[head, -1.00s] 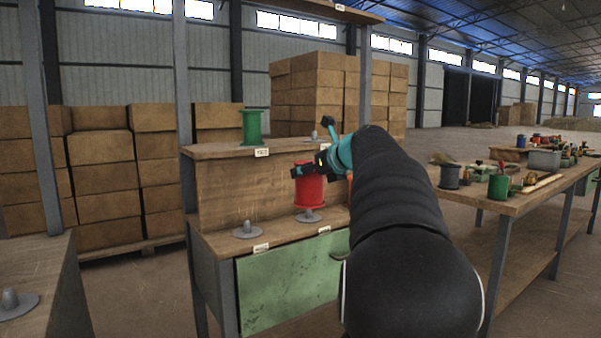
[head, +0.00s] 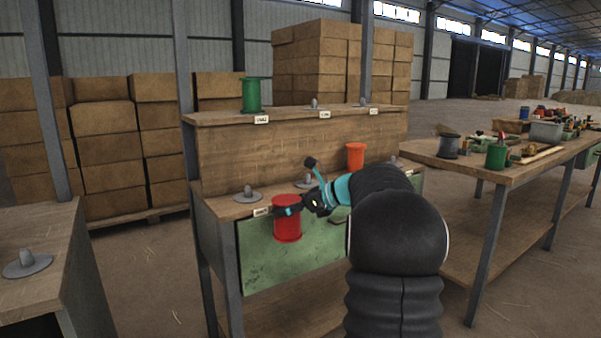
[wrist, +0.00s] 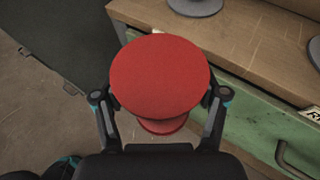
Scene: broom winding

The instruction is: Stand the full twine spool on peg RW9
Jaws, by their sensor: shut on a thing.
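A red spool (head: 287,222) is held upright in my gripper (head: 297,208), in front of the rack's green lower panel and below the lower shelf's front edge. In the wrist view the red spool's round top (wrist: 160,75) sits between the two fingers, with a lower red rim showing beneath. Grey pegs on round bases stand on the lower shelf: a left peg (head: 248,194) and a middle peg (head: 308,207), partly behind my gripper. Two upper pegs (head: 314,103) (head: 362,102) are bare. The label plates are too small to read surely, so I cannot tell which peg is RW9.
A green spool (head: 251,95) stands at the upper shelf's left end. An orange spool (head: 355,155) stands on the lower shelf at right. A cluttered workbench (head: 470,170) is at right; another bench with a peg (head: 27,263) is at left. A drawer handle (wrist: 290,160) juts from the green front.

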